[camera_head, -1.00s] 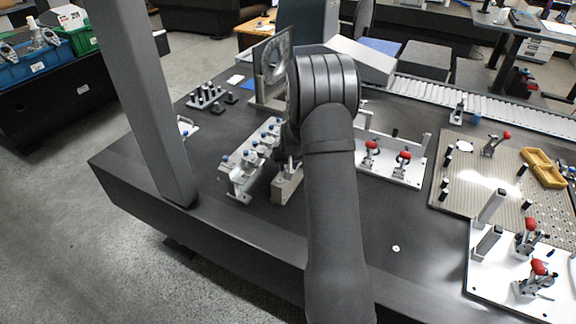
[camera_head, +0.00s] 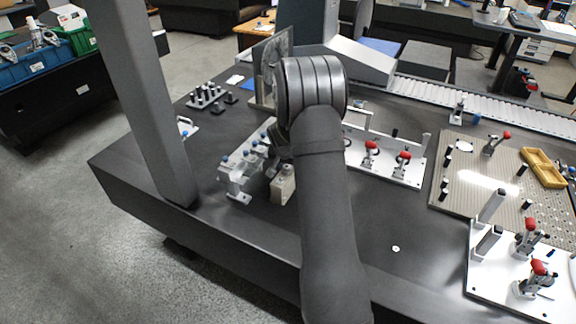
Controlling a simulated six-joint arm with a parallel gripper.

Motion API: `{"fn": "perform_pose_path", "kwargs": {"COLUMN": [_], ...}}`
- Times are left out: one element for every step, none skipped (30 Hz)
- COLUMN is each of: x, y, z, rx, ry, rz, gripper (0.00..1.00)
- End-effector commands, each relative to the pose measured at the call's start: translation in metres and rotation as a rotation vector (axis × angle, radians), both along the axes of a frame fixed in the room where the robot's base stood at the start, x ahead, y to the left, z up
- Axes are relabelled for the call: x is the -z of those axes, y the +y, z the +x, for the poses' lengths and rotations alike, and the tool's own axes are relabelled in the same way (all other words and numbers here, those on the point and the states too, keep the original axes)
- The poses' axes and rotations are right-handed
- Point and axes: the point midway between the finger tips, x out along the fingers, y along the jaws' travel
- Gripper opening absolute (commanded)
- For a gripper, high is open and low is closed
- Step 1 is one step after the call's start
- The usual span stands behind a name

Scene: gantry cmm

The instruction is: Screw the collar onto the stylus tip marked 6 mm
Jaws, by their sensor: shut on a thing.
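A pale metal rack (camera_head: 236,182) with several blue-topped pieces stands left of my arm; it may hold the stylus tips. No 6 mm mark can be read. A small light block (camera_head: 283,187) with a little top piece stands just right of the rack. My gripper (camera_head: 281,146) shows only as a dark part below my wrist, over the gap between rack and block. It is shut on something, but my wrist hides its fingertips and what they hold. I cannot make out the collar.
A small white piece (camera_head: 396,248) lies on the dark table at front right. A white fixture plate (camera_head: 410,178) with red-knobbed clamps is right of my arm. A grey upright post (camera_head: 150,110) stands at left. Dark pegs (camera_head: 207,96) stand at back left.

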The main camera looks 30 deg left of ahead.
Motion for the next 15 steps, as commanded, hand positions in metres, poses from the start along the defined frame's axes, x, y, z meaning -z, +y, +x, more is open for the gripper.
{"fn": "perform_pose_path", "kwargs": {"x": [0.0022, 0.0023, 0.0024, 0.0025, 0.0027, 0.0027, 0.0027, 0.0027, 0.0027, 0.0028, 0.0028, 0.0029, 0.0033, 0.0035, 0.0036], "y": [-0.0050, -0.0050, -0.0049, -0.0049, -0.0048, -0.0047, -0.0046, -0.0046, -0.0045, -0.0041, -0.0043, -0.0043, -0.0043, -0.0046, -0.0045], "z": [0.0002, 0.0001, -0.0001, -0.0002, -0.0003, -0.0003, -0.0003, -0.0003, -0.0004, -0.0002, -0.0003, -0.0003, -0.0004, -0.0004, -0.0002], "rx": [0.005, 0.007, 0.016, 0.028, 0.044, 0.071, 0.093, 0.117, 0.152, 0.178, 0.203, 0.239, 0.268, 0.296, 0.331], "ry": [0.005, 0.006, 0.006, 0.007, 0.008, 0.007, 0.006, 0.005, 0.006, 0.006, 0.005, 0.005, 0.006, 0.006, 0.005], "rz": [-0.008, -0.008, -0.009, -0.010, -0.010, -0.010, -0.009, -0.010, -0.011, -0.010, -0.010, -0.010, -0.010, -0.012, -0.011], "gripper": [0.25, 0.25, 0.25, 0.26, 0.26, 0.26, 0.26, 0.26, 0.27, 0.27, 0.26, 0.27, 0.27, 0.27, 0.27]}}
